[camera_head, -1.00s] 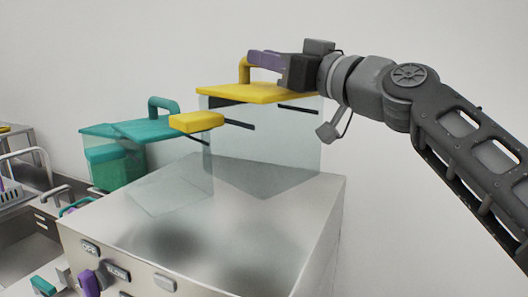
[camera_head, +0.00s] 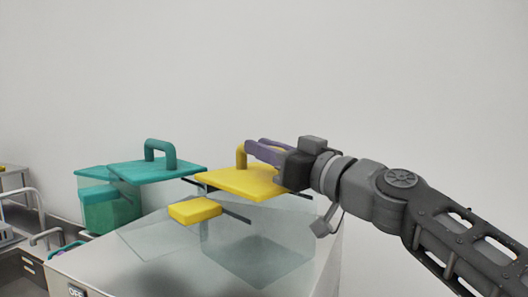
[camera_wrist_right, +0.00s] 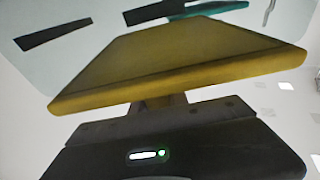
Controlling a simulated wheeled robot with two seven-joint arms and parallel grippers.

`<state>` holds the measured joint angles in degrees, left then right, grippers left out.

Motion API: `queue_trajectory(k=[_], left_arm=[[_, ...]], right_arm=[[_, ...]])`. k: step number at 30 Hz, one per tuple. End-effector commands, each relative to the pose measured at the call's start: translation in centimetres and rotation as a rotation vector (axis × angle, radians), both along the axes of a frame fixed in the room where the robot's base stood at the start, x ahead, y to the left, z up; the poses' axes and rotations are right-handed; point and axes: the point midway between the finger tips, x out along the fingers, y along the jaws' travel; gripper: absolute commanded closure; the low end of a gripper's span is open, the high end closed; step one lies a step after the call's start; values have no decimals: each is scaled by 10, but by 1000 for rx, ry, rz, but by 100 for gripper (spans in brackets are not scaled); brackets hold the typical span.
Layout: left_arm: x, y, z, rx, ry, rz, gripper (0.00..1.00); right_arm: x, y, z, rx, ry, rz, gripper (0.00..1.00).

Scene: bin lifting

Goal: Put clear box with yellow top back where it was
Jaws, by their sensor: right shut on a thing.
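The clear box with yellow top (camera_head: 250,183) is over the steel counter unit, upright. Its clear walls (camera_head: 260,255) show below the lid, with a yellow block (camera_head: 195,210) at its front. I cannot tell whether its base touches the steel. My right gripper (camera_head: 262,148) comes in from the right and is shut on the yellow handle (camera_head: 241,157). In the right wrist view the yellow lid (camera_wrist_right: 185,62) fills the middle, with part of the handle (camera_wrist_right: 165,104) at the gripper. My left gripper is not in view.
A clear box with teal top (camera_head: 140,172) and teal handle stands close by on the left. The steel unit's top (camera_head: 90,262) is bare at the front left. More steel fixtures (camera_head: 20,265) stand at the far left. A plain wall is behind.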

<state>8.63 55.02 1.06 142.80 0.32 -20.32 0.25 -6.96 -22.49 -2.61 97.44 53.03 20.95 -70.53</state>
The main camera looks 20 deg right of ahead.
Motion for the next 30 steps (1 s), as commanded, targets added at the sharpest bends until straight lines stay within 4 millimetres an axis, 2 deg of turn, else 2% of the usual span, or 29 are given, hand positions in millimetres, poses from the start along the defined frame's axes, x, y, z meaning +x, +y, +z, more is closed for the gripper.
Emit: queue_trajectory(k=[9, 10, 17, 28, 30], left_arm=[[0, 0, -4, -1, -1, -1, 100], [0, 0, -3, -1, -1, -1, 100], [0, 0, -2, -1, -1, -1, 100], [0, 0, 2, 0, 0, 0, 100], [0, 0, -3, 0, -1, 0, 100]], right_arm=[[0, 0, -2, 1, -3, 0, 100], [0, 0, -2, 0, 0, 0, 79], [0, 0, -1, 0, 0, 1, 60], [0, 0, 3, 0, 0, 1, 58], [-5, -2, -1, 0, -2, -1, 58]])
